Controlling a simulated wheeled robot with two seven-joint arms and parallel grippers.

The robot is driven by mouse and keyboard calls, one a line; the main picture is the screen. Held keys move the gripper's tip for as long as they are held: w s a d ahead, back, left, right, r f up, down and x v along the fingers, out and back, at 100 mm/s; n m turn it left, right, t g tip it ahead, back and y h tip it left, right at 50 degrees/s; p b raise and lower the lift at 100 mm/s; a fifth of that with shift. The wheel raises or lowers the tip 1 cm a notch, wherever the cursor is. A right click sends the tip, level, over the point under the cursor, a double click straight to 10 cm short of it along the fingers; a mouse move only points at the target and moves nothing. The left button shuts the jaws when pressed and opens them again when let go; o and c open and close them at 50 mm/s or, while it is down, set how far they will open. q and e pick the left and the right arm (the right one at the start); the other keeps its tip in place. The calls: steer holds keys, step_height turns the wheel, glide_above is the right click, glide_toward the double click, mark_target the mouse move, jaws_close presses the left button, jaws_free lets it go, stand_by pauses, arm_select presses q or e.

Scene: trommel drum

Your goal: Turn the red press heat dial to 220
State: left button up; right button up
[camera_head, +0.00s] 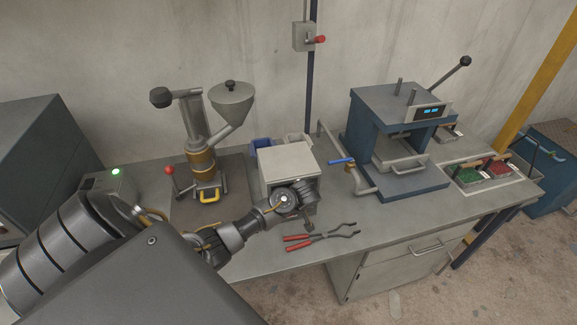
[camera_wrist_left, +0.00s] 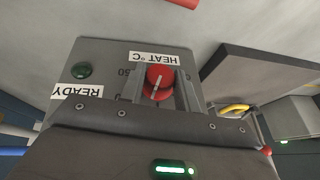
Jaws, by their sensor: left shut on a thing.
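The red heat dial (camera_wrist_left: 160,78) sits on a grey panel, under a label reading HEAT °C that appears upside down in the left wrist view. My left gripper (camera_wrist_left: 160,92) is shut on the dial, with one finger at each side of it. A pale line marks the dial's face. Part of a printed number shows beside the left finger, but the setting cannot be read. In the head view my left arm reaches to the front of the grey control box (camera_head: 288,160), and the dial is hidden there. My right gripper is not in view.
A dark green lamp (camera_wrist_left: 82,70) and a READY label share the panel. Red-handled pliers (camera_head: 320,236) lie on the bench in front of the box. A blue press (camera_head: 385,120) stands to the right, and a hopper machine (camera_head: 205,150) to the left.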

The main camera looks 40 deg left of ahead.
arm_select(q)
steer(key=g+y, duration=0.2)
steer(key=shift+w+d+f+m+g+b, duration=0.1)
steer(key=shift+w+m+g+b, duration=0.1)
steer(key=shift+m+g+b, duration=0.15)
steer(key=shift+d+f+m+g+y+b, duration=0.1)
steer(key=shift+m+g+y+b, duration=0.35)
steer(key=shift+g+y+b, duration=0.6)
steer(key=shift+g+y, duration=0.25)
steer(key=shift+g, duration=0.15)
steer(key=o, duration=1)
steer(key=shift+w, duration=0.1)
